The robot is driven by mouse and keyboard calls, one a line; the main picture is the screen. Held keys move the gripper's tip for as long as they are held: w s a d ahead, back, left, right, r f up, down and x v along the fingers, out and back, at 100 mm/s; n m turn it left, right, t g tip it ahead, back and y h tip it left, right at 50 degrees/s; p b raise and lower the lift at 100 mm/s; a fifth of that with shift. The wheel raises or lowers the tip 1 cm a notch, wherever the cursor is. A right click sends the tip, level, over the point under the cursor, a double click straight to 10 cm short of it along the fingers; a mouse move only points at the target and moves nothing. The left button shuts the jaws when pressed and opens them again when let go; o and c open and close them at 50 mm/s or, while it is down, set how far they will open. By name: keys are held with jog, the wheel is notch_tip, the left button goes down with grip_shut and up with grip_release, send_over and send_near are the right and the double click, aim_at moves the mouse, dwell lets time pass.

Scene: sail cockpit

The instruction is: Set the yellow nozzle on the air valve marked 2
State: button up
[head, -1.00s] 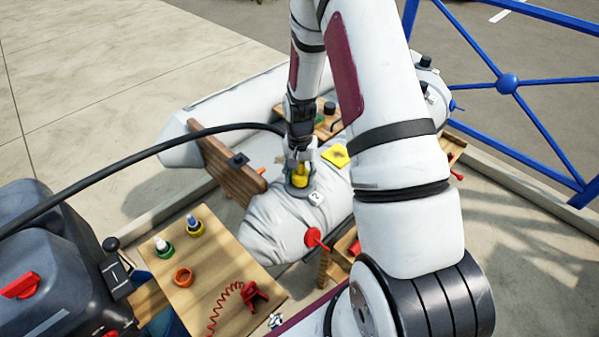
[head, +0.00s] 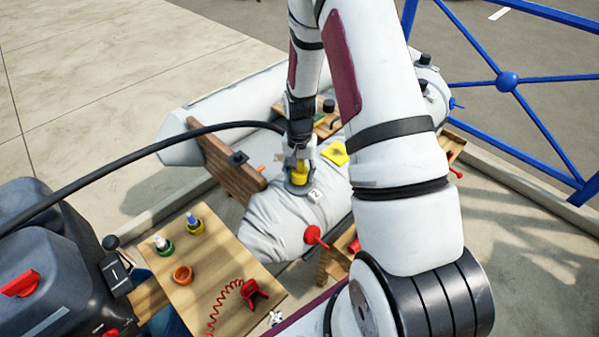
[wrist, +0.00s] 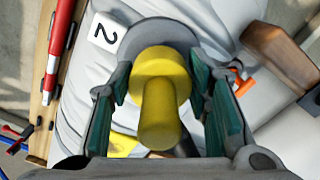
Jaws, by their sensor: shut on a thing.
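The yellow nozzle (wrist: 160,95) is between the green-padded fingers of my gripper (wrist: 168,100) in the wrist view. In the head view the yellow nozzle (head: 299,172) shows under my gripper (head: 300,160). It is over a round grey valve (head: 298,187) on the white inflatable tube, beside a tag marked 2 (head: 315,195). The grey valve (wrist: 150,38) and the tag (wrist: 104,32) also show in the wrist view. The nozzle's far end meets or hides the valve's middle; I cannot tell if it is fully seated. My gripper is shut on the nozzle.
A wooden board (head: 230,290) at the lower left holds small nozzle-like pieces and a red coiled cord (head: 226,300). A black hose (head: 130,158) arcs toward my gripper. A wooden thwart (head: 222,165) stands left of the valve.

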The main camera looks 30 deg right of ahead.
jog(key=shift+f+b, duration=0.3)
jog(key=shift+f, duration=0.35)
jog(key=o, duration=0.9)
jog(key=shift+r+p, duration=2.45)
jog(key=shift+r, duration=3.15)
